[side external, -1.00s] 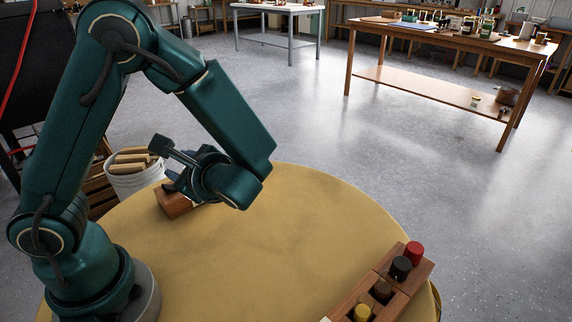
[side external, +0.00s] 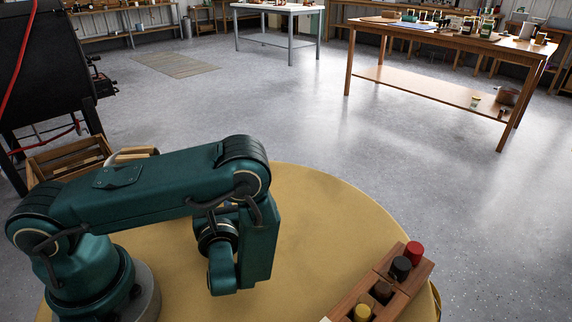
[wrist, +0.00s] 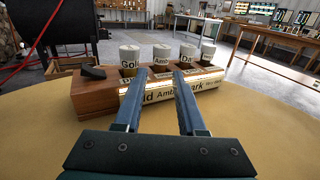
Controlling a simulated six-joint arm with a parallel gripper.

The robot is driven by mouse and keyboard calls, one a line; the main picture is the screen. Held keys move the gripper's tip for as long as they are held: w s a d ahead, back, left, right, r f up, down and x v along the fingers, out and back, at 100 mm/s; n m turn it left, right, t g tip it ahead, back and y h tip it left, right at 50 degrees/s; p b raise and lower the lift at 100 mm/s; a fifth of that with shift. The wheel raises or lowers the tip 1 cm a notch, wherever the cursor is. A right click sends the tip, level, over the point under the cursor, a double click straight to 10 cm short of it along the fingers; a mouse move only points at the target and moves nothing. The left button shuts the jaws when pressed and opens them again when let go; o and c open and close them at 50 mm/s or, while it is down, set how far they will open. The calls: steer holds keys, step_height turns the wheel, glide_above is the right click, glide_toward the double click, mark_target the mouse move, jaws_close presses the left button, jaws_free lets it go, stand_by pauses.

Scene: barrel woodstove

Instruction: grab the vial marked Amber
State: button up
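In the wrist view, a wooden rack (wrist: 92,97) holds a row of white-labelled vials. The vial whose label begins "Amb" (wrist: 162,55) is second from the left, between one marked Gold (wrist: 130,57) and one whose label begins "Da" (wrist: 188,53). A fourth vial (wrist: 208,50) stands at the right. The lower part of the Amber vial is hard to make out. My gripper (wrist: 160,72) is open and empty. Its fingers point at the rack, and the Amber vial appears between their tips, apparently beyond them. In the side view my arm hides the gripper and this rack.
A black piece (wrist: 93,72) sits on the rack's left end. In the side view, a wooden holder (side external: 340,302) with red, black, brown and yellow caps lies at the round yellow table's (side external: 325,215) right edge. Bare tabletop separates it from my arm.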

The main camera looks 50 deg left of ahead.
steer(key=shift+x, duration=4.05)
jaws_close()
